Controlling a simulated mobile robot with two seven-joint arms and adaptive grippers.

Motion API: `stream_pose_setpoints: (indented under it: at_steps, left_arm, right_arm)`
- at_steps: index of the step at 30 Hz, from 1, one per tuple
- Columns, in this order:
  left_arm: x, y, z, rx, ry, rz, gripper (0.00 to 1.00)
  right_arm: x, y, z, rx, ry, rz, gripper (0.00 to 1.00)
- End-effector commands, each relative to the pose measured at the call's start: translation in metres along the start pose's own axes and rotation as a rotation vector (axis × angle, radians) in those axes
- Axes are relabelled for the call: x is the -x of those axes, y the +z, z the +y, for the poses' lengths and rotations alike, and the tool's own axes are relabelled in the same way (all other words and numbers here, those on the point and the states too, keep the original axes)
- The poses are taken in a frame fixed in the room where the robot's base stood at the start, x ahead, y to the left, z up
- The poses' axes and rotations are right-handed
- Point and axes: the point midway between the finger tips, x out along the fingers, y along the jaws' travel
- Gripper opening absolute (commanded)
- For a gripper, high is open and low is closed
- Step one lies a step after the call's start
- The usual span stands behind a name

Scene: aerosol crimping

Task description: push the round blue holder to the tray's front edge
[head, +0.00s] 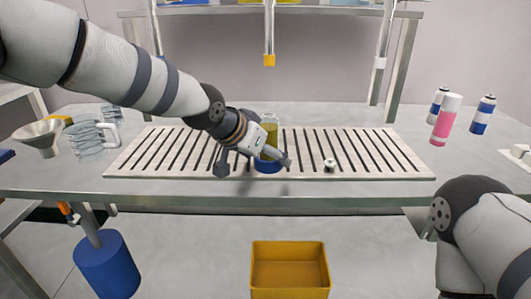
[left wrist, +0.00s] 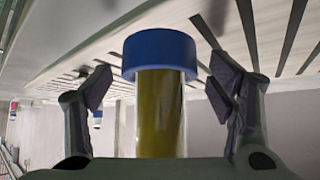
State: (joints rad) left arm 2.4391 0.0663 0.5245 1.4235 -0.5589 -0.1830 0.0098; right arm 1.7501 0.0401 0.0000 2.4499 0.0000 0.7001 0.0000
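The round blue holder (head: 267,167) sits on the pale slotted tray (head: 380,175), near its front edge and about mid-width. A clear cylinder with yellow-green contents (head: 270,128) stands upright in it. My left gripper (head: 254,164) is low over the tray at the holder, its fingers spread to either side. In the left wrist view, which looks inverted, the blue holder (left wrist: 160,52) and the yellow-green cylinder (left wrist: 161,115) lie between the two open fingers, with gaps on both sides. My right gripper is out of view; only part of my right arm shows.
A small white and black part (head: 330,165) lies on the tray to the right. A glass jug (head: 90,142) and metal funnel (head: 40,136) stand left. Pink (head: 445,120) and blue-white cans (head: 483,115) stand right. A yellow bin (head: 290,268) is below the table's front.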

Motion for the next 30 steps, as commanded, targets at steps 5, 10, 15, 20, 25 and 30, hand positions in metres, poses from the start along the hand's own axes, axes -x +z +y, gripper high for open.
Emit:
stream_pose_setpoints:
  at_steps: [5,10,15,20,25,30]
  left_arm:
    - [0.001,-0.001,0.0,-0.001,0.0,0.002,0.76]
    - [0.012,-0.002,-0.001,-0.001,-0.002,0.004,0.76]
    - [0.051,-0.003,-0.001,-0.001,-0.002,0.006,0.76]
    - [0.088,-0.002,0.0,0.0,-0.001,0.004,0.76]
    - [0.113,-0.001,-0.001,0.0,-0.001,0.002,0.76]
    - [0.12,-0.001,0.0,-0.001,-0.001,0.002,0.76]
  right_arm:
    - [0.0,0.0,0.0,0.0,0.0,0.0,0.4]
    - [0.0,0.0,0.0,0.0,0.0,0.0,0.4]
    - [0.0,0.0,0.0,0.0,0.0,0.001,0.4]
    - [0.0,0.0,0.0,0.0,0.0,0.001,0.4]
    - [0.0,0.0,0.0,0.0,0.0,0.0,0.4]
    - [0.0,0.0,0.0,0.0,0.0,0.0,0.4]
